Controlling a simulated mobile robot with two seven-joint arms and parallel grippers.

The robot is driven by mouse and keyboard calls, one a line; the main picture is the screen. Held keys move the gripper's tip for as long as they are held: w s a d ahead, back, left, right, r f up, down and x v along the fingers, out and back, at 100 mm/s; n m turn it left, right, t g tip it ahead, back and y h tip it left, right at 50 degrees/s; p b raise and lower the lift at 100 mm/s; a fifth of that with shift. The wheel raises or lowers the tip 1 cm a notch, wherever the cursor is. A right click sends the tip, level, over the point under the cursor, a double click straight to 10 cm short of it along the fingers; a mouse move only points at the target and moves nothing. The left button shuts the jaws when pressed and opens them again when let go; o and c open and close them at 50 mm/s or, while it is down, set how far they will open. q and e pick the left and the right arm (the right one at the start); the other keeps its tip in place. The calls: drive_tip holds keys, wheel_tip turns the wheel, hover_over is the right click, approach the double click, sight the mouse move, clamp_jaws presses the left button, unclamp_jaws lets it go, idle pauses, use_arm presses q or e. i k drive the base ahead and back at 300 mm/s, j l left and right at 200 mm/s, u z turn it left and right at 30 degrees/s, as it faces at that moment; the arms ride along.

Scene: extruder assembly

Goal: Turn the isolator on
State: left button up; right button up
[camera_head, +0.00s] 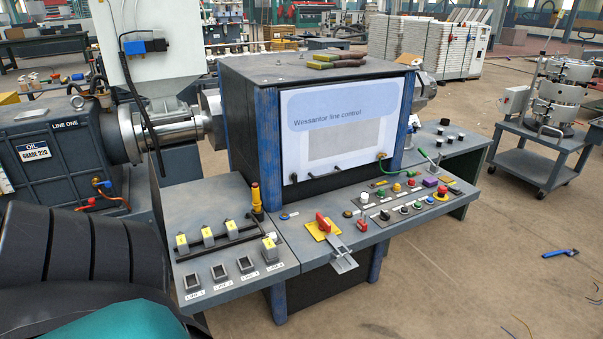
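The isolator (323,226) is a red rotary handle on a yellow plate, set in the middle of the grey control desk (240,284). Its red handle stands up from the plate and points slightly up and to the left in the picture; I cannot read any on or off marks. A small metal bracket (343,263) lies just in front of it and sticks out over the desk's front edge. Neither my left nor my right gripper can be made out in the head view, and nothing is touching the handle.
To the right are coloured buttons and a red emergency-stop button (441,192). The "Wessantor line control" cabinet (345,125) rises behind. Floor at right front is mostly open; a blue-handled tool (560,253) lies there.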

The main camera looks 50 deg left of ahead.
sight(324, 225)
drive_tip(key=u, duration=1.4)
drive_tip(key=i+j+u, duration=0.5)
drive_tip(key=i+j, duration=0.4)
drive_tip(key=j, duration=0.1)
